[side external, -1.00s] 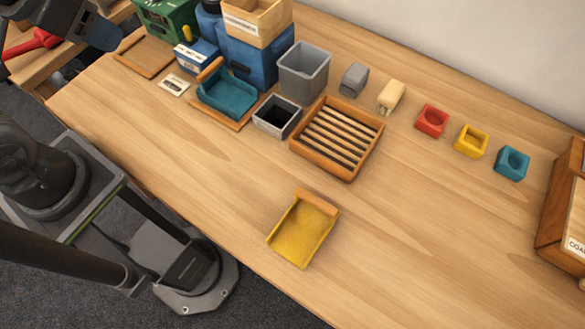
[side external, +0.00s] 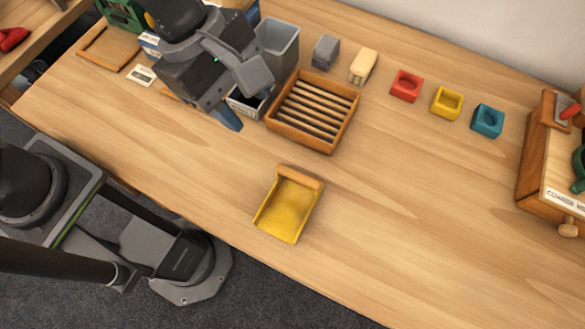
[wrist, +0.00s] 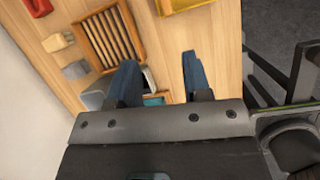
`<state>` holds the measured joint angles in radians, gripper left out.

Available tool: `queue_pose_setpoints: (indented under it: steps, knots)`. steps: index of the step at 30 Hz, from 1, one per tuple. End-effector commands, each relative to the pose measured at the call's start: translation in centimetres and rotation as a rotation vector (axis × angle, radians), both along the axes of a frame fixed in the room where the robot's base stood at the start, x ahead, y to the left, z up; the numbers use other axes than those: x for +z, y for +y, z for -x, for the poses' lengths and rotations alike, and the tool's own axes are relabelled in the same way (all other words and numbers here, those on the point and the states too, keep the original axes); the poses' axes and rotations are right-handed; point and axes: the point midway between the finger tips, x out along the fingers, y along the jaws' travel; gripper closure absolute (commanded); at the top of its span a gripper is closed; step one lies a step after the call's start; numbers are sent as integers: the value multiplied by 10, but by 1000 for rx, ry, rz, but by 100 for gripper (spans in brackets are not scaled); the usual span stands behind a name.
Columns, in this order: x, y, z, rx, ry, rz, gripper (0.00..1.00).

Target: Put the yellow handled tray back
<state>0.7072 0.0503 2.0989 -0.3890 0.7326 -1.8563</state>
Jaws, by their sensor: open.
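The yellow tray (side external: 288,207) lies alone on the table, front of the slatted wooden tray, with its wooden handle edge (side external: 300,178) toward the back. In the wrist view part of the yellow tray (wrist: 185,4) shows at the top edge. My gripper (side external: 240,100) is above the table to the left and back of the yellow tray, apart from it. In the wrist view its two blue fingers (wrist: 160,80) are spread with nothing held between them. My arm hides most of the teal tray; a bit of teal (wrist: 153,101) shows between the fingers.
The slatted wooden tray (side external: 270,122) stands behind the yellow tray. A grey bin (side external: 279,45), grey block (side external: 326,52) and cream block (side external: 363,66) stand behind. Red (side external: 406,86), yellow (side external: 447,102) and teal (side external: 488,120) holders stand right. Table around the yellow tray is clear.

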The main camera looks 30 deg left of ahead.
Motion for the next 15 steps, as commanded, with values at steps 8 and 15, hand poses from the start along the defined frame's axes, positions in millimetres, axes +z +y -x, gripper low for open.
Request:
queue_pose_setpoints:
  steps: [8,15]
  knots:
    - [-22,-34,13,143,118,8,55]
    - [-63,-50,13,142,119,6,55]
